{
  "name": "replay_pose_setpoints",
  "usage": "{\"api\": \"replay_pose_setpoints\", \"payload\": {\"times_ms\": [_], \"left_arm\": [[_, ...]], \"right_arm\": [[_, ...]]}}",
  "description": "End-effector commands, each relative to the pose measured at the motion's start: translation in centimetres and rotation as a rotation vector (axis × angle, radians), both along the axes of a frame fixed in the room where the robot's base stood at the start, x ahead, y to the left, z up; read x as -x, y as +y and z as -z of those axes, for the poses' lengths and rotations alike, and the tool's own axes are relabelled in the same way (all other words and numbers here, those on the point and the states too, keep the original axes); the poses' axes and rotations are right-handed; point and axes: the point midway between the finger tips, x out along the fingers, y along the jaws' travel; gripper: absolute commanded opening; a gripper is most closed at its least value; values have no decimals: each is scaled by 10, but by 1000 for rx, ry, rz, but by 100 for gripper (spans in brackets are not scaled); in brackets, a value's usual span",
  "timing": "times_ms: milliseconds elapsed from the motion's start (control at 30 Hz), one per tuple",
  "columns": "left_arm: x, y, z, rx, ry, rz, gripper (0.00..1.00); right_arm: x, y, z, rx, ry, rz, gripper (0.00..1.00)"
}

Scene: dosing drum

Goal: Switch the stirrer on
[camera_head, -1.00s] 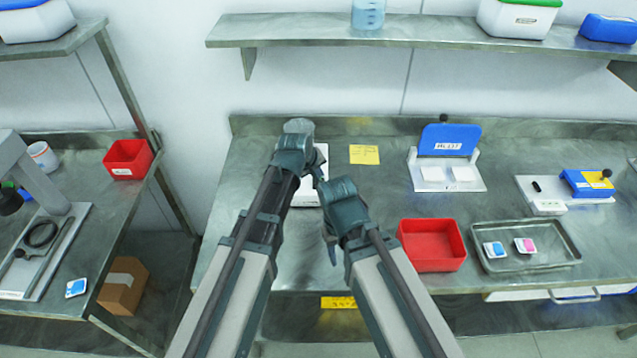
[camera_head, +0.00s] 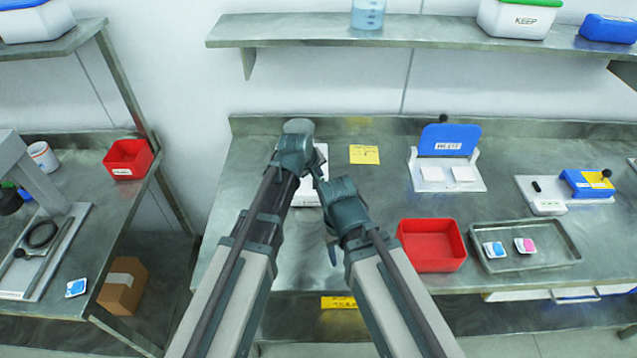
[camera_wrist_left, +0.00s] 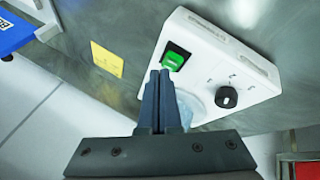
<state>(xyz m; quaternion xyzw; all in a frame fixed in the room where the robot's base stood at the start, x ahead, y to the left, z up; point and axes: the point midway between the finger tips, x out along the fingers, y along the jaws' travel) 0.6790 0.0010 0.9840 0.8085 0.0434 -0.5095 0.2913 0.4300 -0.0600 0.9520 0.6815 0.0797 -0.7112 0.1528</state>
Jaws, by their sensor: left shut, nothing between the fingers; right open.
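The stirrer (camera_wrist_left: 215,75) is a white box in the left wrist view. It has a green rocker switch (camera_wrist_left: 175,58) and a black knob (camera_wrist_left: 227,97) on its face. A pale round part beside the fingers is partly hidden. My left gripper (camera_wrist_left: 162,76) is shut and empty, its tips close to the green switch; I cannot tell whether they touch it. In the head view the stirrer (camera_head: 309,194) is mostly hidden behind my arms, with my left gripper (camera_head: 318,177) over it. My right gripper (camera_head: 333,252) is open and empty, lower and in front of the stirrer.
A yellow note (camera_head: 364,154) lies right of the stirrer. A red bin (camera_head: 431,246) and a metal tray (camera_head: 526,264) with two packets sit further right. A blue-and-white device (camera_head: 447,160) stands behind them. A shelf (camera_head: 420,33) runs above.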

Motion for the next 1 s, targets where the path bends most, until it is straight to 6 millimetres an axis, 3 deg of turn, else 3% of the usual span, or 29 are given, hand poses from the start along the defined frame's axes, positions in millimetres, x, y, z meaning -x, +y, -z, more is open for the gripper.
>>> {"api": "replay_pose_setpoints", "payload": {"times_ms": [1000], "left_arm": [[3,0,9,0,0,0,0]], "right_arm": [[0,0,9,0,0,0,50]]}}
